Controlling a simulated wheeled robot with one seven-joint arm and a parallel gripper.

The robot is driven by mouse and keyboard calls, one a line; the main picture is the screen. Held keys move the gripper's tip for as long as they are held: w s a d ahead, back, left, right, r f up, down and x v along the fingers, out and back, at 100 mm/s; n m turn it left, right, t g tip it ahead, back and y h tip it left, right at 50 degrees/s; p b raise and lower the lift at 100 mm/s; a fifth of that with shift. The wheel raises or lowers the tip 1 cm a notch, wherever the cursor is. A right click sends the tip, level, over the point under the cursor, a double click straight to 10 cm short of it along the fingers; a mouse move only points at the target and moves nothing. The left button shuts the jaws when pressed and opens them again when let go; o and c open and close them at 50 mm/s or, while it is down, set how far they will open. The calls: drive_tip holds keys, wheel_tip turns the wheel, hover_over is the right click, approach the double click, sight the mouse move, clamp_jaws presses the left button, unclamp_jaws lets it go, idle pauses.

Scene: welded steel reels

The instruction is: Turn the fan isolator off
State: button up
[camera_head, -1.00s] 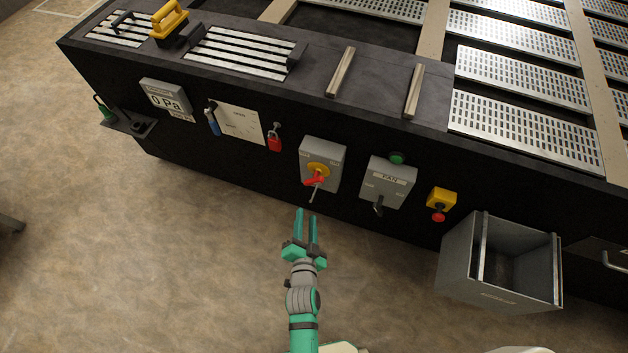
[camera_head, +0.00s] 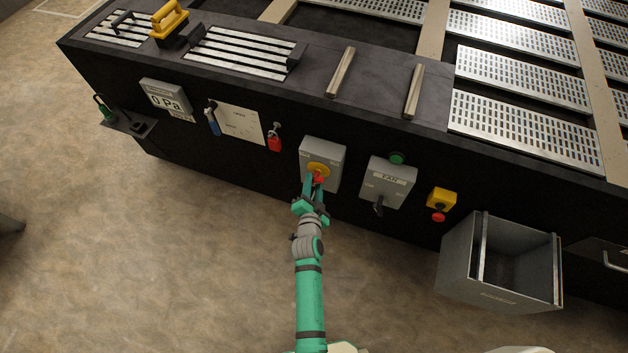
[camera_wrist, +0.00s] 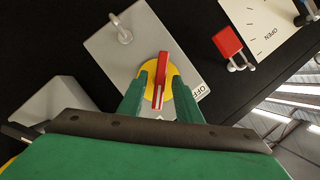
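The isolator is a grey box (camera_head: 333,153) on the dark front panel, with a yellow disc (camera_head: 314,166) and a red rotary handle (camera_head: 319,180). In the wrist view the red handle (camera_wrist: 161,75) stands nearly upright in the picture on the yellow disc (camera_wrist: 146,76). An OFF label (camera_wrist: 197,91) shows on the box face to its right. My gripper (camera_head: 313,182) is at the handle. In the wrist view its green fingers (camera_wrist: 160,95) are open, one on each side of the handle, with yellow disc showing in the gaps.
A grey FAN box (camera_head: 388,183) with a black switch and green button is to the right. A yellow box with a red button (camera_head: 440,203) and a steel bin (camera_head: 500,265) stand farther right. A red padlock (camera_head: 274,142) hangs to the left. The floor in front is clear.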

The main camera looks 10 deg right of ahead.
drive_tip(key=shift+x, duration=1.05)
clamp_jaws()
